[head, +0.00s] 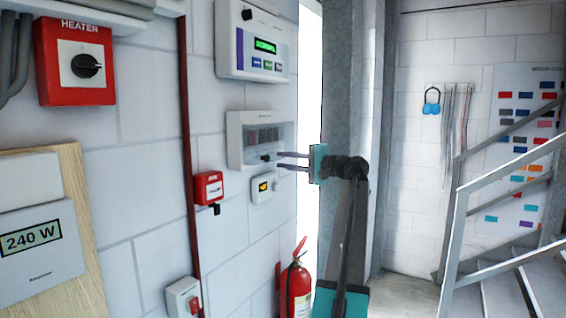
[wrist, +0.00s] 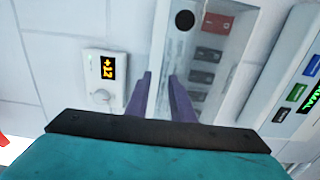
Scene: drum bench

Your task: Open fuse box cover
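The fuse box (head: 240,127) is a white box on the wall with a clear front over a row of dark switches; its cover looks closed. A dark round knob (head: 266,157) is on its lower part. In the wrist view, the fuse box (wrist: 233,55) shows tilted, with dark switches, one red switch and the knob (wrist: 184,20). My gripper (head: 279,160) is just right of the box's lower part, fingers pointing left at it. Contact with the box cannot be told.
A panel with a green display (head: 252,40) is above. A red call point (head: 208,187) and extinguisher (head: 297,285) are nearby. Metal stairs (head: 510,215) stand right.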

